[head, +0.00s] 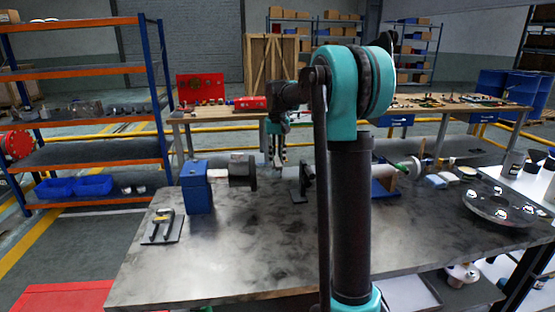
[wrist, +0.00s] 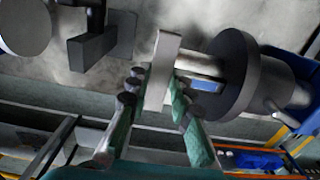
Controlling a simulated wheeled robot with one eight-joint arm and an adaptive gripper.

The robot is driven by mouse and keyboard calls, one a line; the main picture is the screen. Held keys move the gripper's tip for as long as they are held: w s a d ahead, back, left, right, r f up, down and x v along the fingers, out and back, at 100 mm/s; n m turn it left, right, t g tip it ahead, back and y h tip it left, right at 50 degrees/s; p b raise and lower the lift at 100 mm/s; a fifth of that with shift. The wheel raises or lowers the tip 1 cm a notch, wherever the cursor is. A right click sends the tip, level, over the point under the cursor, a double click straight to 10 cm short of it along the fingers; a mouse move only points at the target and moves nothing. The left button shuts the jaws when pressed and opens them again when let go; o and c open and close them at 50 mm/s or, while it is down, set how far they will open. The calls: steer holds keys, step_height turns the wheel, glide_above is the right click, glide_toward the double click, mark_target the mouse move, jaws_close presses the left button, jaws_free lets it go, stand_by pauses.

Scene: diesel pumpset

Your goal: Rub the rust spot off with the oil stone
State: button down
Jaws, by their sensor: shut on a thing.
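My gripper (wrist: 156,90) is shut on a pale grey bar, the oil stone (wrist: 164,62), which stands up between the green fingers in the wrist view. Beside the stone, to its right, a bright metal shaft (wrist: 200,64) runs into a large dark round flange (wrist: 236,76). The stone's edge lies very close to the shaft end; I cannot tell whether they touch. In the head view my gripper (head: 277,150) points down above the bench, right of the flange (head: 242,170) on the blue block (head: 196,187). I cannot make out a rust spot.
A dark upright bracket (head: 303,182) stands right of my gripper; a grey block (wrist: 95,45) shows left of the stone in the wrist view. A small plate with a clamp-like tool (head: 163,227) lies at the bench's left. The front of the steel bench (head: 240,265) is clear.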

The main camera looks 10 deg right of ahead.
steer(key=shift+w, duration=0.6)
steer(key=shift+s+f, duration=0.15)
steer(key=shift+s, duration=1.1)
steer(key=shift+w, duration=1.25)
steer(key=shift+s+r, duration=0.2)
steer(key=shift+s, duration=1)
steer(key=shift+w+f, duration=0.15)
steer(key=shift+w, duration=1)
steer(key=shift+s, duration=0.15)
steer(key=shift+w, duration=0.2)
